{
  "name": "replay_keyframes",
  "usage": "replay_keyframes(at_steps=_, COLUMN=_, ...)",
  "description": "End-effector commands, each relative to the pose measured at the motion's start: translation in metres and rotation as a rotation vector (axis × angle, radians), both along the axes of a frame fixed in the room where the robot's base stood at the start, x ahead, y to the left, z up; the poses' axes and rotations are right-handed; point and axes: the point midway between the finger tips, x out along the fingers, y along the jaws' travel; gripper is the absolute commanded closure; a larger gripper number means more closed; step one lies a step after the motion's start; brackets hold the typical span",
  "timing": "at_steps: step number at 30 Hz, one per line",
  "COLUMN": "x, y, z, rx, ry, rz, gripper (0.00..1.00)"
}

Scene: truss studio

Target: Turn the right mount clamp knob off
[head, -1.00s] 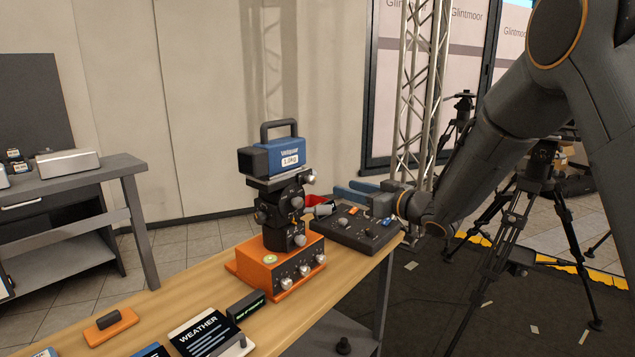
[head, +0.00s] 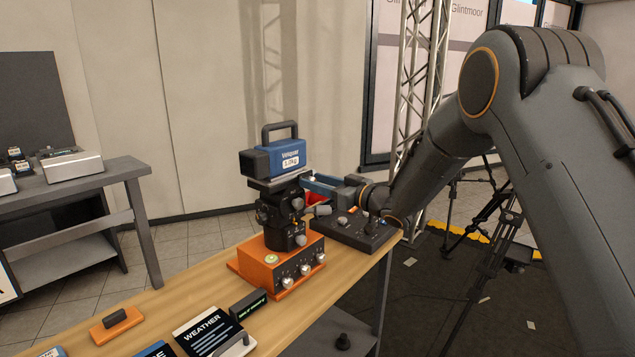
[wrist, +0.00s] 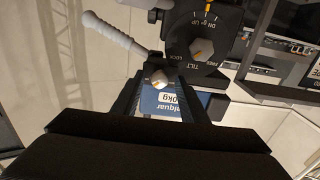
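A black pan-tilt head (head: 283,219) stands on an orange control box (head: 278,262) and carries a blue block with a handle (head: 283,158). My gripper (head: 311,183) is at the right side of the mount, just below the blue block.
A black control panel (head: 352,232) lies close under my gripper. A pale-gripped handle (wrist: 113,32) sticks out near the knob. A weather card (head: 205,328), a small display (head: 249,304) and an orange block (head: 116,324) lie along the wooden table (head: 185,284).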

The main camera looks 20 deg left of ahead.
Motion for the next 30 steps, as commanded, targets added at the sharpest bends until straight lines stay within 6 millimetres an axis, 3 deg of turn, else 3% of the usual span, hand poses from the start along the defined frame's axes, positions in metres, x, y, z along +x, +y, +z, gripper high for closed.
replay_keyframes(at_steps=4, x=0.0001, y=-0.0004, z=-0.0003, rx=0.0, ry=0.0, rz=0.0, gripper=0.64)
replay_keyframes(at_steps=11, x=0.0, y=-0.0005, z=-0.0003, rx=0.0, ry=0.0, rz=-0.001, gripper=1.0)
replay_keyframes(at_steps=22, x=-0.0002, y=-0.0002, z=-0.0021, rx=-0.023, ry=-0.053, rz=0.001, gripper=1.0)
replay_keyframes(at_steps=30, x=-0.0002, y=0.0003, z=-0.0037, rx=-0.093, ry=-0.225, rz=0.001, gripper=1.0)
